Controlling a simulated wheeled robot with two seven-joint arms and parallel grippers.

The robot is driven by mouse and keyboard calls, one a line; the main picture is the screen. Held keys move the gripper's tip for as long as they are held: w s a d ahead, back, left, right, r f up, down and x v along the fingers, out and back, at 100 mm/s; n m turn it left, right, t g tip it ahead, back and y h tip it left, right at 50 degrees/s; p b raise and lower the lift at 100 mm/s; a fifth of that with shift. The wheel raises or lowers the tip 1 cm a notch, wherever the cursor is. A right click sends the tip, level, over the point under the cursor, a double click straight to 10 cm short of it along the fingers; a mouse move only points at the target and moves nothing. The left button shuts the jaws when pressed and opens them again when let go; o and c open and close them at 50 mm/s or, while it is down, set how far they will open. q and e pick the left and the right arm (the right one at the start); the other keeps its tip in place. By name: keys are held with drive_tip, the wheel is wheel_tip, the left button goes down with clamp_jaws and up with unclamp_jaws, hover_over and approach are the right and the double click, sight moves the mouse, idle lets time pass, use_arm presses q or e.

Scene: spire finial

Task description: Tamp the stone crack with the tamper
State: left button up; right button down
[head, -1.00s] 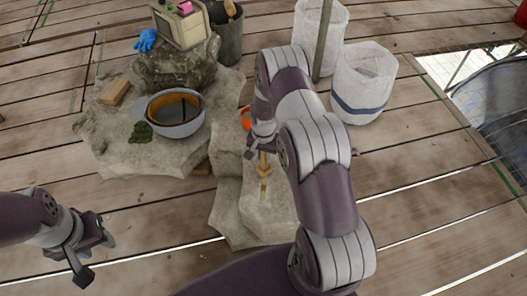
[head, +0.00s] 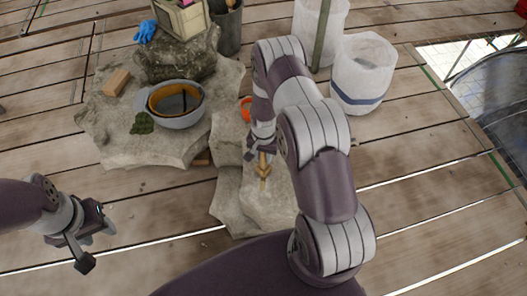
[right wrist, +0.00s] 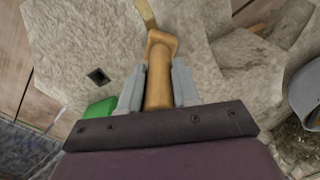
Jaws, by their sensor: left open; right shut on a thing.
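The tamper (head: 263,172) is a wooden tool with a thick handle. My right gripper (head: 262,146) is shut on it above the pale stone block at the front. In the right wrist view the tamper's handle (right wrist: 160,85) sits between the two grey fingers of the right gripper (right wrist: 158,88), and its narrow end points at the stone (right wrist: 85,40). I cannot tell whether the tip touches the stone. A crack is not clearly visible; a small dark square hole (right wrist: 98,76) shows in the stone. My left gripper (head: 92,242) is open and empty above the planks at lower left.
A grey bowl (head: 184,121) with an orange-brown inside, a wooden block (head: 116,82), moss (head: 142,124) and a blue glove (head: 145,32) are on the rocks. A green object (right wrist: 100,108) lies beside the right gripper. Planks at front left are clear.

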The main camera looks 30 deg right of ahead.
drive_tip(key=shift+s+a+p, duration=0.35)
drive_tip(key=shift+s+p, duration=0.1)
drive_tip(key=shift+s, duration=0.25)
drive_tip(key=shift+s+a+p, duration=0.3)
drive_tip(key=shift+s+p, duration=0.1)
drive_tip(key=shift+s, duration=0.25)
drive_tip(key=shift+s+a+r, duration=0.1)
drive_tip(key=shift+s+a+f+p, duration=0.1)
drive_tip(key=shift+s+a+p, duration=0.25)
drive_tip(key=shift+s, duration=0.3)
drive_tip(key=shift+s+a+f+p, duration=0.1)
drive_tip(key=shift+s+a+p, duration=0.2)
drive_tip(key=shift+s, duration=0.3)
drive_tip(key=shift+s, duration=0.1)
wheel_tip(320, 180, up, 7)
drive_tip(key=p, duration=0.6)
drive_tip(key=shift+w, duration=0.25)
